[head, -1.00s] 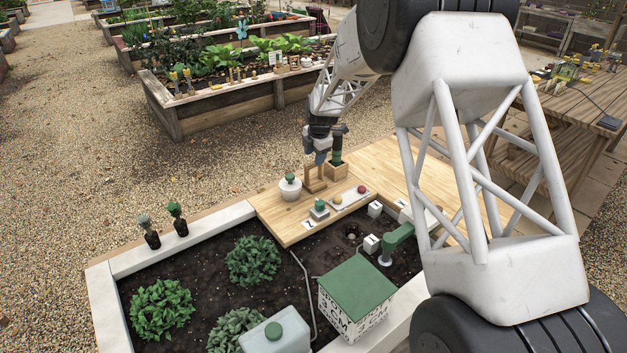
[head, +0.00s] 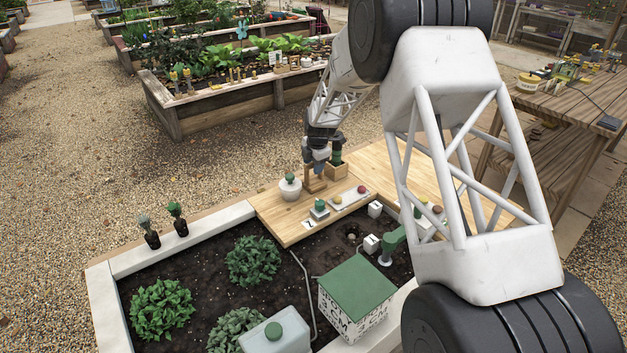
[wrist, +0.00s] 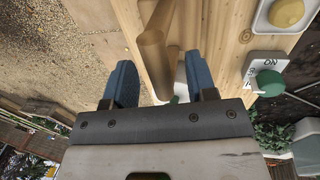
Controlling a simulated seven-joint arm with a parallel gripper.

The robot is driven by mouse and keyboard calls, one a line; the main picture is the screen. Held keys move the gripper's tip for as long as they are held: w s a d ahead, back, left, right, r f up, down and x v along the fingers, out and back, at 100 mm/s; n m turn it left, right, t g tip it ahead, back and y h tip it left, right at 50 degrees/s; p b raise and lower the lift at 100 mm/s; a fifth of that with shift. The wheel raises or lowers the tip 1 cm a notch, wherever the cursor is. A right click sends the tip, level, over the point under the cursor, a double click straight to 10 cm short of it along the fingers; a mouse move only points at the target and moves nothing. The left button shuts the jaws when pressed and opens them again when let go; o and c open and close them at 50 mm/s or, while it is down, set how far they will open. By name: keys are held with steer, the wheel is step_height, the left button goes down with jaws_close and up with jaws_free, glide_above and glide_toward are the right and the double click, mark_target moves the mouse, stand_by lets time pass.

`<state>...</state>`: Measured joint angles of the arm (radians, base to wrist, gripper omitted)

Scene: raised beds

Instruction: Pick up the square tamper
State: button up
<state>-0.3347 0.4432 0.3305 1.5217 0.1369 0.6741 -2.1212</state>
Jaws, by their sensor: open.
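A light wooden piece (head: 314,184), which I take to be the square tamper, stands on the wooden deck (head: 285,222) with an upright part on a flat base. My gripper (head: 320,168) is right above it, pointing down, and partly hides its top. In the wrist view, my gripper (wrist: 160,62) has its two blue fingers wide apart.
A white pot with a green knob (head: 290,189) stands close left. The soil bed (head: 205,262) lies nearer.

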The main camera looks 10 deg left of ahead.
steer(key=shift+w+a+f, duration=0.1)
steer(key=shift+w+f, duration=0.05)
steer(key=shift+f, duration=0.55)
steer(key=shift+w+a+f, duration=0.1)
steer(key=shift+f, duration=0.55)
steer(key=shift+c, duration=0.3)
jaws_close()
